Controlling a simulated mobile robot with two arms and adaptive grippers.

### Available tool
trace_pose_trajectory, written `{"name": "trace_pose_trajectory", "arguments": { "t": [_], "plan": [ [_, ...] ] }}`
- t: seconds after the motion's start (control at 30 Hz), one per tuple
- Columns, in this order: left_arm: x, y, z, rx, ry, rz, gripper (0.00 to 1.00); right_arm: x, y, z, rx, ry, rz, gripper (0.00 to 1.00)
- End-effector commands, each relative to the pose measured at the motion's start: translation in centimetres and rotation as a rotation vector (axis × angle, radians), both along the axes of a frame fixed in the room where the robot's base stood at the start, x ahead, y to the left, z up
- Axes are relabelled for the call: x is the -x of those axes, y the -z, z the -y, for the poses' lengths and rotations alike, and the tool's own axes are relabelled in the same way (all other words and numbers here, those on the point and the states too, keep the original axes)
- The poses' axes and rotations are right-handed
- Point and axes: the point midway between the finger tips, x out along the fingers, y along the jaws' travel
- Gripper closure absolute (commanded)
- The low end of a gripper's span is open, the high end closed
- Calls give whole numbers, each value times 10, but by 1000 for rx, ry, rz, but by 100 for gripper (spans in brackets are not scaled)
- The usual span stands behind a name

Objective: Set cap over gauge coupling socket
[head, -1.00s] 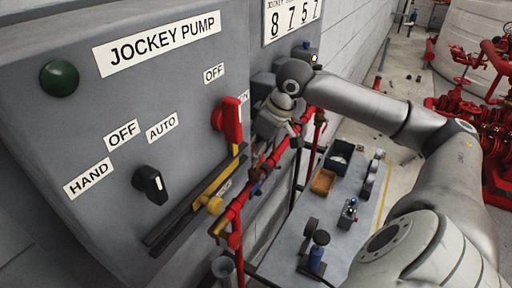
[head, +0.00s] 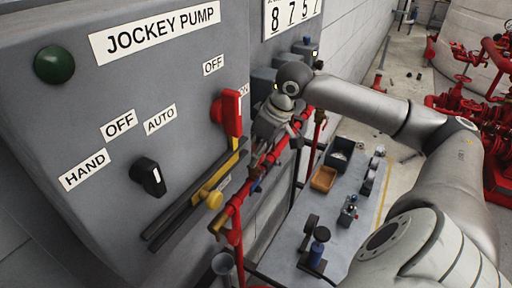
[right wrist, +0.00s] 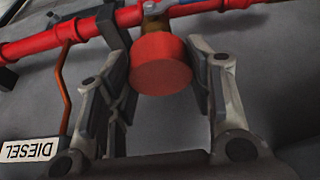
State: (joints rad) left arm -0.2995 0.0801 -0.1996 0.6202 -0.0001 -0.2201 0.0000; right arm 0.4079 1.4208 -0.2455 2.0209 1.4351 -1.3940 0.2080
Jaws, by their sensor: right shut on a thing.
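The cap, a red round piece (right wrist: 160,65), is between the fingers of my right gripper (right wrist: 160,88) in the right wrist view, and the gripper is shut on it. A brass fitting (right wrist: 156,22) on the red pipe shows directly behind the cap's upper edge; it looks like the coupling socket. I cannot tell whether the cap touches it or is around it. In the head view my right gripper (head: 272,124) is beside the red pipe (head: 250,185), close to the grey panel. The cap is hidden there. My left gripper is not in view.
The grey jockey pump cabinet (head: 75,115) with a red handle (head: 231,112) and a black knob (head: 148,177) fills the left. A table (head: 345,238) with bins and small parts stands below the pipe. A DIESEL label (right wrist: 28,150) shows in the wrist view.

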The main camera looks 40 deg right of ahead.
Motion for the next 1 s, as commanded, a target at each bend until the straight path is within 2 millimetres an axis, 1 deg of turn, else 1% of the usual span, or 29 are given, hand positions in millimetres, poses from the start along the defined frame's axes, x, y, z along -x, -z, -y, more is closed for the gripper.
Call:
{"name": "trace_pose_trajectory", "arguments": {
  "t": [0.4, 0.7, 0.73, 0.9, 1.0],
  "plan": [
    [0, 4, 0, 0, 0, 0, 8, 0, 6, 0, 0, 0, 0, 79],
    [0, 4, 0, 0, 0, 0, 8, 0, 7, 0, 1, 0, 1, 79],
    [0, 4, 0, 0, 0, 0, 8, 0, 7, 0, 1, 0, 1, 49],
    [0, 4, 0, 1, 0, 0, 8, 0, 7, 0, 1, 0, 1, 27],
    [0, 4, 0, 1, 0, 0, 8, 0, 7, 0, 1, 0, 1, 27]
  ]
}}
